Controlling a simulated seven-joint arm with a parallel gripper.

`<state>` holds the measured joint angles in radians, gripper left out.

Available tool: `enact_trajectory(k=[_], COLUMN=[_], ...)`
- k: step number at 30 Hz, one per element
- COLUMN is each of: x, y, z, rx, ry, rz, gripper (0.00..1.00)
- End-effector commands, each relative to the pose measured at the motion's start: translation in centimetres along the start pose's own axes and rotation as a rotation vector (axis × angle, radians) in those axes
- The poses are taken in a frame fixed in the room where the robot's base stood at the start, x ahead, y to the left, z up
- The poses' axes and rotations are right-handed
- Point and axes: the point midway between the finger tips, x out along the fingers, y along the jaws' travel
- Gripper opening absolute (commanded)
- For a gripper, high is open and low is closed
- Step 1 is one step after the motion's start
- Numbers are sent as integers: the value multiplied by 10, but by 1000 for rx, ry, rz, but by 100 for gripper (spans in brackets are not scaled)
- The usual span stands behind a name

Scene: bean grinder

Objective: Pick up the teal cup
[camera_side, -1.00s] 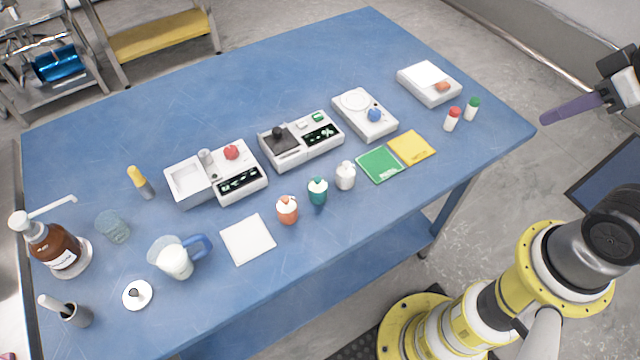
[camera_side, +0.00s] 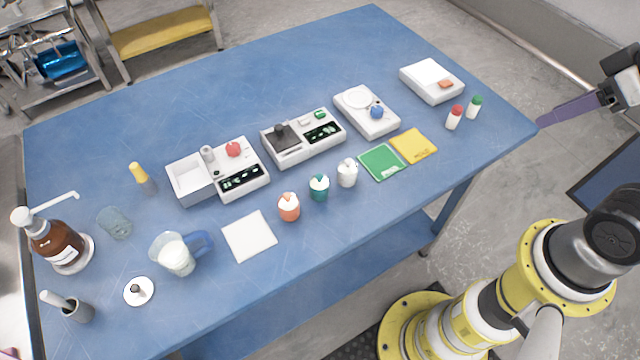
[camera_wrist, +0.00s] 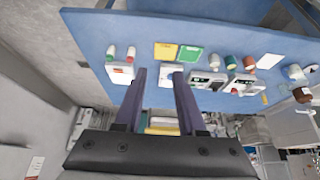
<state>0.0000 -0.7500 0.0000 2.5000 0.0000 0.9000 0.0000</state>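The teal cup (camera_side: 319,188) stands upright on the blue table, with a white top. It is between an orange cup (camera_side: 288,207) on its left and a white cup (camera_side: 347,173) on its right. In the wrist view the teal cup (camera_wrist: 231,62) is small, right of my fingers. My gripper (camera_wrist: 159,72) is open and empty, its two purple fingers well apart. In the side view my gripper (camera_side: 542,121) is at the right edge, beyond the table's right corner and far from the cup. The far finger is hard to make out there.
Behind the cups stand white machines, including one with a black knob (camera_side: 290,150). Green (camera_side: 382,162) and yellow (camera_side: 413,146) cards lie right of the cups. A white square (camera_side: 248,236) and a jug (camera_side: 177,256) are to the left. The table's front strip is clear.

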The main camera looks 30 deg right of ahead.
Motion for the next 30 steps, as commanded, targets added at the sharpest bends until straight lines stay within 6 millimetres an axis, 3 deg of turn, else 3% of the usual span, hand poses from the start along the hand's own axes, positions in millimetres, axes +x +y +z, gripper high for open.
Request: enact_trajectory(k=[1,6,7,19,24,30], x=[0,0,0,-2,-19,-13], y=[0,0,0,0,-2,-25], z=[0,0,0,-1,-42,-104], rx=[0,0,0,-63,-230,-473], ry=[0,0,0,-1,27,-21], rz=[0,0,0,0,-1,-47], gripper=[50,81,83,83,83,83])
